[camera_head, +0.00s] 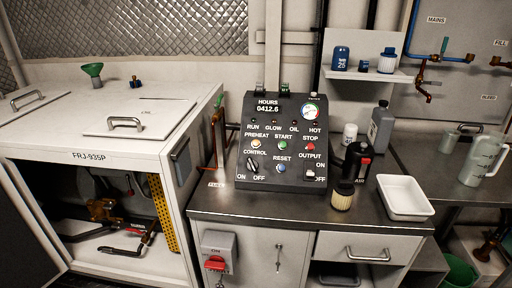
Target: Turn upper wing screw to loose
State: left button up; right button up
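I cannot make out a wing screw with certainty in the head view. The white cabinet (150,172) marked FRJ-935P stands at the left with its front compartment open. Inside it are a brass-coloured fitting (104,209), a dark bent handle (122,250) and a yellow perforated strip (163,213). These parts are small and in shadow. A small dark blue and brass item (136,82) sits on the cabinet top. Neither of my grippers shows.
A black control panel (281,185) stands on the metal counter (230,204). A white tray (402,197), a ribbed filter (343,196) and a dark bottle (357,160) stand to its right. A red-handled switch box (219,252) sticks out below the counter.

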aim_at(109, 206)
jog(key=u, duration=1.4)
jog(key=i+j, duration=0.45)
jog(key=i, duration=0.2)
jog(key=u, duration=0.05)
